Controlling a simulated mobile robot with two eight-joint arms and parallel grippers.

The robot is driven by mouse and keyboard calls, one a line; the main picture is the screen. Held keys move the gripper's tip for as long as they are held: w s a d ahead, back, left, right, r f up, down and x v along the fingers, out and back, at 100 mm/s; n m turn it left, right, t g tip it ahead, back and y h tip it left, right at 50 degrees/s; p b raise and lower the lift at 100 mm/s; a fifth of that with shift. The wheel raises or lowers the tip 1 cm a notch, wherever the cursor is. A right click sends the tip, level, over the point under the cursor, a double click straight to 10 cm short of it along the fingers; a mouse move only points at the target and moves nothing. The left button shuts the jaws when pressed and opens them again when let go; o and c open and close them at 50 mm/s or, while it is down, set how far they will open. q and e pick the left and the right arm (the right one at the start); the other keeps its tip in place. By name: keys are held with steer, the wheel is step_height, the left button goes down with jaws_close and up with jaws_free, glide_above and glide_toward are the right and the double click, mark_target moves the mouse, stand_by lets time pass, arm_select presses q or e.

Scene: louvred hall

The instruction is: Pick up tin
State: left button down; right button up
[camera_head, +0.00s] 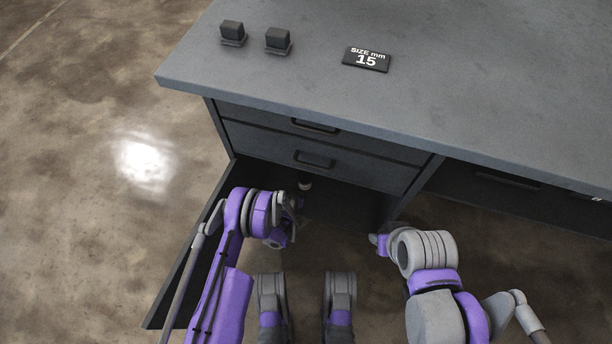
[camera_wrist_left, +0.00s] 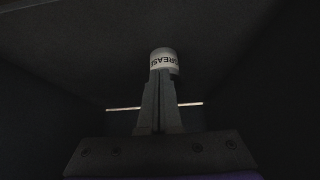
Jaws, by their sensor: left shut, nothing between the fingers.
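The tin is a small pale cylinder (camera_head: 305,184) inside the dark lower compartment of the desk. In the left wrist view the tin (camera_wrist_left: 163,57) shows a white band with dark letters reading GREASE, upside down. My left gripper (camera_head: 297,203) is at the compartment opening, just short of the tin in the head view. In the left wrist view its fingers (camera_wrist_left: 160,78) are shut together and empty, pointing at the tin and covering its lower part. My right gripper (camera_head: 376,240) is in front of the desk, small and partly hidden by its wrist.
The compartment's open door (camera_head: 185,270) stands left of my left arm. Two drawers (camera_head: 310,145) are shut above the opening. On the grey desk top (camera_head: 420,80) are two dark blocks (camera_head: 232,32) (camera_head: 278,39) and a size plate (camera_head: 366,59) reading 15. The floor at left is clear.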

mark_target(307, 177)
arm_select(q)
steer(key=w+d, duration=0.1)
steer(key=w, duration=0.1)
steer(key=w+b, duration=0.1)
steer(key=w, duration=0.2)
steer(key=w+d, duration=0.1)
steer(key=w, duration=0.2)
steer(key=shift+d+f+b, duration=0.1)
steer(key=shift+d+b, duration=0.25)
steer(key=shift+w+f+b, duration=0.2)
steer(key=shift+f+b, duration=0.15)
steer(key=shift+f, duration=0.2)
steer(key=shift+s+f, duration=0.1)
steer(key=shift+f, duration=0.1)
